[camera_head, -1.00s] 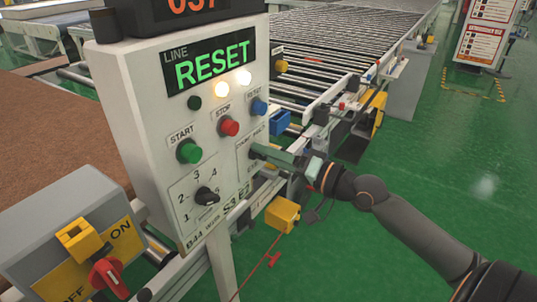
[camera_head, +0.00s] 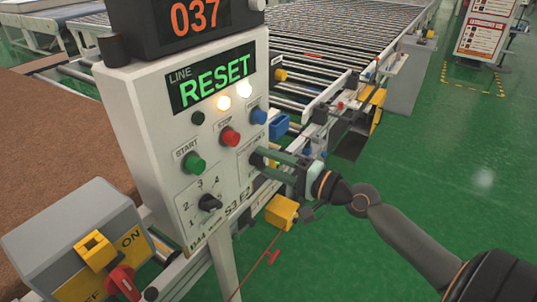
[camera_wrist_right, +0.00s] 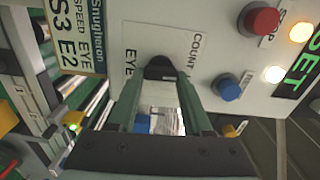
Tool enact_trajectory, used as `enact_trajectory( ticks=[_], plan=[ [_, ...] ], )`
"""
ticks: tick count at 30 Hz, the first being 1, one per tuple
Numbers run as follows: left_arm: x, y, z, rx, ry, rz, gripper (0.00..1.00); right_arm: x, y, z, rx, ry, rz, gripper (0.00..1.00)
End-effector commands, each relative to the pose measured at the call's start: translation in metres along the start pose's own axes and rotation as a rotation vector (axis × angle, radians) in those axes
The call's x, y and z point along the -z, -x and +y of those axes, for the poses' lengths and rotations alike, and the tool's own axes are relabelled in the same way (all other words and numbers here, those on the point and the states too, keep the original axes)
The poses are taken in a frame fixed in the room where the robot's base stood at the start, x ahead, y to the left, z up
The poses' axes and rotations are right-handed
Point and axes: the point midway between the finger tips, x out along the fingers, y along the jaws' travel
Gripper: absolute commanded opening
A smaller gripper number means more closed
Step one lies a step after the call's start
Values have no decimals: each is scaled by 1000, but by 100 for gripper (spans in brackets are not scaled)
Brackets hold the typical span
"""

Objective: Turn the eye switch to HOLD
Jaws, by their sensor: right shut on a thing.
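The white control panel (camera_head: 150,100) stands in front of me with its face to the right. The eye switch is a black knob (camera_wrist_right: 160,68) on a label plate (camera_wrist_right: 185,42) whose letters read "COUNT" and "EYE" in the right wrist view. My right gripper (camera_head: 259,157) reaches in from the right, and its two green fingers are shut on the knob. The fingertips (camera_wrist_right: 160,75) sit on both sides of it in the right wrist view. The fingers hide much of the knob and label, so I cannot tell which position it points to. My left gripper is out of view.
Green START (camera_head: 194,163), red STOP (camera_head: 230,136) and blue (camera_head: 258,116) buttons and a numbered black dial (camera_head: 210,203) are close by. The display (camera_head: 215,78) reads RESET. A red-handled switch box (camera_head: 75,240) is at lower left. A roller conveyor (camera_head: 340,40) lies behind; green floor is free at right.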

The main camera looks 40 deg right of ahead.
Motion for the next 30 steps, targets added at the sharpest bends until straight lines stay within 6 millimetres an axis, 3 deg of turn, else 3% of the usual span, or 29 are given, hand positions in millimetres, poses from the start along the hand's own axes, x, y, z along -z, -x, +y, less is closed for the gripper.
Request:
enact_trajectory(
  ticks=[15, 30],
  plan=[
    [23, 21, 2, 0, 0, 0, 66, -1, 0, 0, 1, -459, 0, 0],
    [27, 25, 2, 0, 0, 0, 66, -1, 0, 3, 1, -666, -1, 0]
  ],
)
